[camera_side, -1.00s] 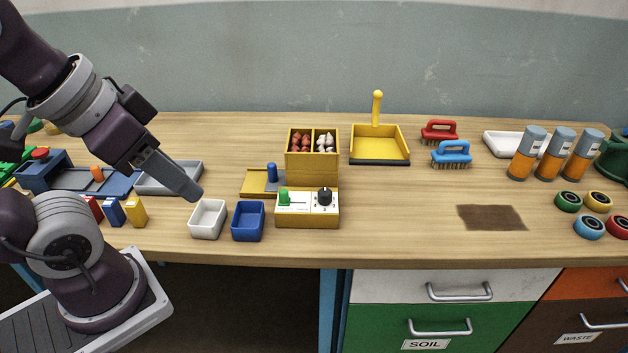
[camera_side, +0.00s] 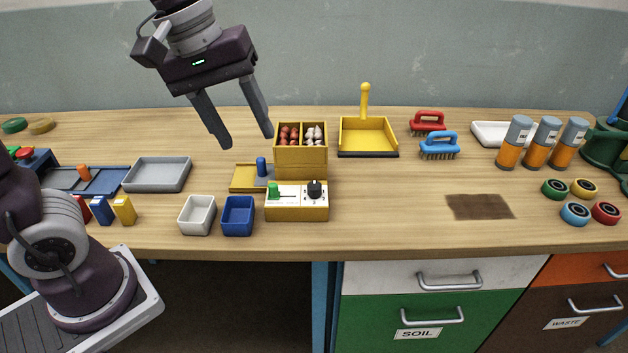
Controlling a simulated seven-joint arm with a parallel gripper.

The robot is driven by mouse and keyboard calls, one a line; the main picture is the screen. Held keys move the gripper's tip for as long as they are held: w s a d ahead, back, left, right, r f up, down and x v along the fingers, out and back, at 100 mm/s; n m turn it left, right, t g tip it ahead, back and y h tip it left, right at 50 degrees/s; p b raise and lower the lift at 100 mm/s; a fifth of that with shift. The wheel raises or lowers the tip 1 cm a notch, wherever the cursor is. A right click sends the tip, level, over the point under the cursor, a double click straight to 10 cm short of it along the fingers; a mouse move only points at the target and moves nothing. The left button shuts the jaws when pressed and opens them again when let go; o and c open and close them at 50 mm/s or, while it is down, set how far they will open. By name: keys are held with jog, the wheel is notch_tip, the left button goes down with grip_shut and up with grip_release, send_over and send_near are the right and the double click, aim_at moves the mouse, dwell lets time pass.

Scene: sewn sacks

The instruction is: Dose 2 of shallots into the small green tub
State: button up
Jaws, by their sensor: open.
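A yellow two-compartment hopper (camera_side: 300,157) stands mid-table, with reddish bulbs (camera_side: 289,135), probably the shallots, on the left and whitish ones (camera_side: 314,135) on the right. Before it is a yellow control box (camera_side: 297,208) with a green slider (camera_side: 273,190) and a black knob (camera_side: 314,188). A blue post (camera_side: 261,167) stands on a yellow plate (camera_side: 243,178) at its left. A white tub (camera_side: 197,215) and a blue tub (camera_side: 238,216) stand left of the control box. I see no small green tub. My gripper (camera_side: 247,139) is open and empty, pointing down above the table, left of the hopper.
A grey tray (camera_side: 157,174) and small coloured boxes (camera_side: 102,210) are at left. A yellow dustpan (camera_side: 368,137), red brush (camera_side: 428,122) and blue brush (camera_side: 439,146) stand behind right. Orange-grey canisters (camera_side: 541,143) and round pieces (camera_side: 575,213) are farther right. A brown patch (camera_side: 480,206) marks otherwise clear table.

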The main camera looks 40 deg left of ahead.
jog(key=w+f+n+g, duration=0.1)
jog(key=w+f+n, duration=0.25)
jog(key=w, duration=0.25)
jog(key=n+g+y, duration=0.2)
jog(key=n, duration=0.6)
send_over(314, 184)
notch_tip(314, 184, down, 10)
jog(key=shift+s+r, duration=0.1)
jog(key=shift+r, duration=0.05)
notch_tip(314, 184, down, 7)
jog(key=shift+f, duration=0.2)
jog(key=shift+c, duration=0.4)
grip_shut()
